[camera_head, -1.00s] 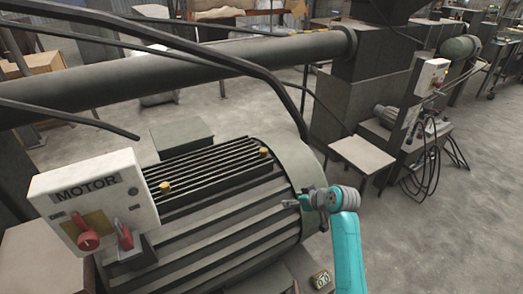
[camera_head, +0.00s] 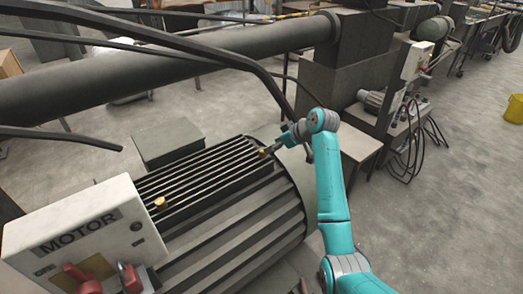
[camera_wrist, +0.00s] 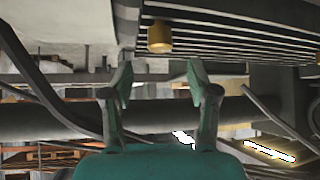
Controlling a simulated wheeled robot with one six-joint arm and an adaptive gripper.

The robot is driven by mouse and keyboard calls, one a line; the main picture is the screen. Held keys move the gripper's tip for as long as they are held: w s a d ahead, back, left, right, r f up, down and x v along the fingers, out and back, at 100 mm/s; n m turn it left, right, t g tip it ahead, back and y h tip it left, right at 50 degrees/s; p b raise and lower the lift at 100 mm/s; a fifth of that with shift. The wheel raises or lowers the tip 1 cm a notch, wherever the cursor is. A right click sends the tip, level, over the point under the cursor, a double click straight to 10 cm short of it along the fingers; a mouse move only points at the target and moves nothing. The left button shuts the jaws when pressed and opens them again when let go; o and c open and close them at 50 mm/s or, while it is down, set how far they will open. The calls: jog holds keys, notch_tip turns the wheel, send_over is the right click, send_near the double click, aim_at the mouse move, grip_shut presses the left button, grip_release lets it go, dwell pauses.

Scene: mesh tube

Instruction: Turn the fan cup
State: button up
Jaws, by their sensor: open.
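Two small brass cups stand on the ribbed top of the big dark motor (camera_head: 225,205). One cup (camera_head: 160,203) is near the MOTOR box; the other (camera_head: 262,153) is toward the right end. I cannot read which is called the fan cup. My gripper (camera_head: 269,151) reaches in from the right, close to the right-end cup and partly overlapping it in the head view. In the wrist view, my gripper (camera_wrist: 159,76) is open and empty. A brass cup (camera_wrist: 160,37) lies just above the gap between its fingertips in the picture, not between them.
The MOTOR switch box (camera_head: 85,235) with red handles stands at lower left. A black cable (camera_head: 240,62) arches close to my gripper, and a thick pipe (camera_head: 100,80) runs behind. A small table (camera_head: 360,143) stands right of the motor.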

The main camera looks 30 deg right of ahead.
aim_at(263, 153)
jog(key=x, duration=0.7)
jog(key=shift+w+f, duration=0.1)
grip_shut()
